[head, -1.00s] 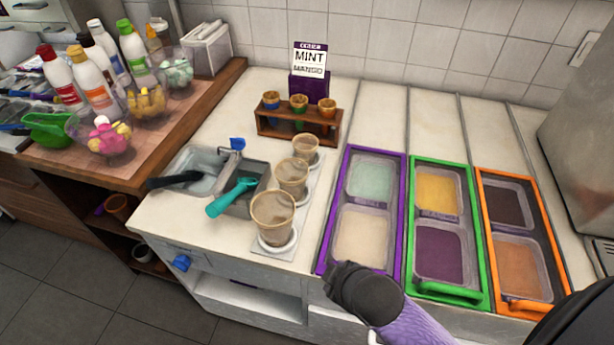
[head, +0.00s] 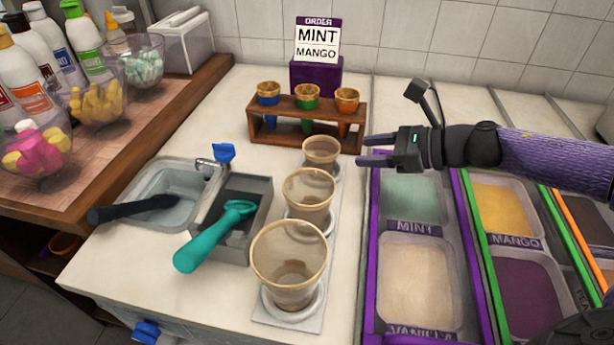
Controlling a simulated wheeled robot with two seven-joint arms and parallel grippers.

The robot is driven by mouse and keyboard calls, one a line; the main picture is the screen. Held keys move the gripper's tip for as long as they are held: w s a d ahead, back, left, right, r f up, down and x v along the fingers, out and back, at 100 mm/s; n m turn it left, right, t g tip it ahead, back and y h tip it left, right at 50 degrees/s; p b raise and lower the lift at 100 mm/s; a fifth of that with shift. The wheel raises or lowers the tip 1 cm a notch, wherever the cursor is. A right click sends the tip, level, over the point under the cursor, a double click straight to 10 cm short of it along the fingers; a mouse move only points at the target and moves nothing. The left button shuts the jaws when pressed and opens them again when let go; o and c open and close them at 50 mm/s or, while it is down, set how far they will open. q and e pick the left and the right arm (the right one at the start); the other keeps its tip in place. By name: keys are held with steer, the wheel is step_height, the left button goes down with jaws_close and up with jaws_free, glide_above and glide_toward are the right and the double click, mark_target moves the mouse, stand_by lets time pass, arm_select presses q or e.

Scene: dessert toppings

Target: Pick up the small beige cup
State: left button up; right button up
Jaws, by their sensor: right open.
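Three see-through beige cups stand in a row on round white bases. The small beige cup (head: 321,153) is the farthest one, just in front of the wooden rack. The medium cup (head: 309,193) is in the middle and the large cup (head: 289,262) is nearest. My right gripper (head: 364,150) comes in from the right, just right of the small cup. A gap shows between the fingertips and the cup. My left gripper is not in view.
A wooden rack (head: 262,133) with three cones stands behind the small cup. A sink (head: 165,195) and a teal scoop (head: 217,233) lie to the left. Purple-framed tubs (head: 405,268) lie to the right. An order sign (head: 317,45) reads mint, mango.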

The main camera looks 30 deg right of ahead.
mark_target(311, 158)
steer(key=x, duration=0.7)
steer(key=f+p+x, duration=0.1)
steer(key=x, duration=0.2)
steer(key=shift+d, duration=0.1)
jaws_close()
